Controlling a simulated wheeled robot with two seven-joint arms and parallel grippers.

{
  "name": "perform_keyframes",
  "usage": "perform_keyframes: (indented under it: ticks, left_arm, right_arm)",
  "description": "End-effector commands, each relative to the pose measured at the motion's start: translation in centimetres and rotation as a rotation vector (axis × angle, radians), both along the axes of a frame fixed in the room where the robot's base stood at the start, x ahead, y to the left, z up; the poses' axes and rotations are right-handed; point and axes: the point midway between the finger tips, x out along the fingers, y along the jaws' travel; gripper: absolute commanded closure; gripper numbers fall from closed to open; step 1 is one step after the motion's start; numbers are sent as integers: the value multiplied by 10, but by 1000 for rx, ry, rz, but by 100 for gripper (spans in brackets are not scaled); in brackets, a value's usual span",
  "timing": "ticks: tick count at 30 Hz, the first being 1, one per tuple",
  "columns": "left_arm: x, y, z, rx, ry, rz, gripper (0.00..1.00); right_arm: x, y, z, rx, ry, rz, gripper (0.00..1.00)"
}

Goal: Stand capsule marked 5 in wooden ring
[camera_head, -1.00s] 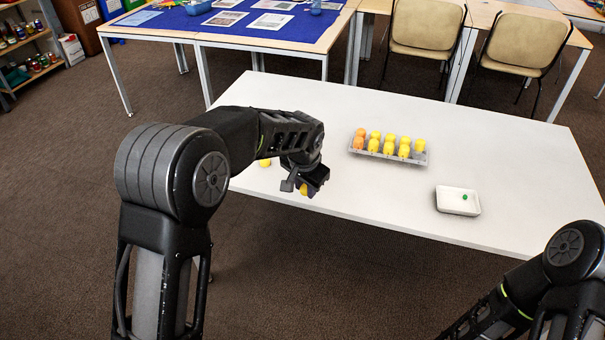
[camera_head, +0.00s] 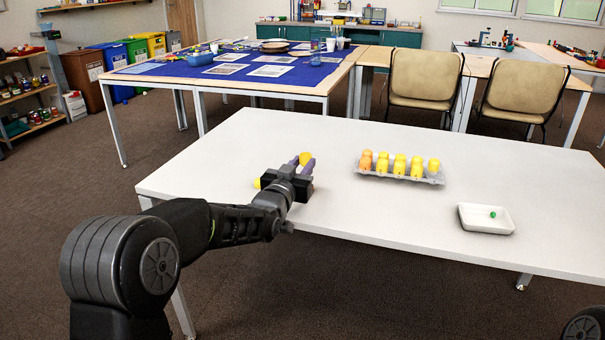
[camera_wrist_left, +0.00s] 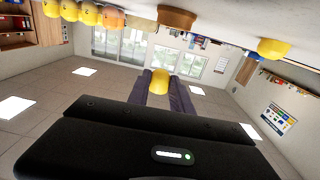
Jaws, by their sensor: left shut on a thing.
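My left gripper (camera_head: 306,164) is above the near left part of the white table, its purple fingers shut on a yellow capsule (camera_head: 305,157). In the left wrist view, which is upside down, the held capsule (camera_wrist_left: 160,82) sits between the fingertips; no mark on it is readable. A brown wooden ring (camera_wrist_left: 177,18) stands on the table beyond the fingers there, apart from the capsule. In the head view I cannot make the ring out; my gripper seems to hide it. My right gripper is out of view.
A grey tray (camera_head: 434,179) holds several yellow and orange capsules right of my gripper. Another yellow capsule (camera_head: 257,183) is partly hidden just left of the gripper. A white dish (camera_head: 487,225) with a small green thing is at the right. The white table (camera_head: 350,215) is otherwise clear.

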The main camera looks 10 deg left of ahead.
Motion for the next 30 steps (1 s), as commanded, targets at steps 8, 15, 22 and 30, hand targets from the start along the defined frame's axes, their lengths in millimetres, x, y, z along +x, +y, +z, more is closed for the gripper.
perform_keyframes:
  ticks: [8,15,22,30]
  left_arm:
    - [0,0,-2,1,3,-1,97]
    - [0,-1,-16,1,4,-1,97]
    - [0,-1,-37,1,5,-2,97]
    - [0,0,-54,0,3,-1,97]
  right_arm:
    - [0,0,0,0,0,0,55]
    - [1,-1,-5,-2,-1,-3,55]
    - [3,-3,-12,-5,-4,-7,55]
    - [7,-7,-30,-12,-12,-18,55]
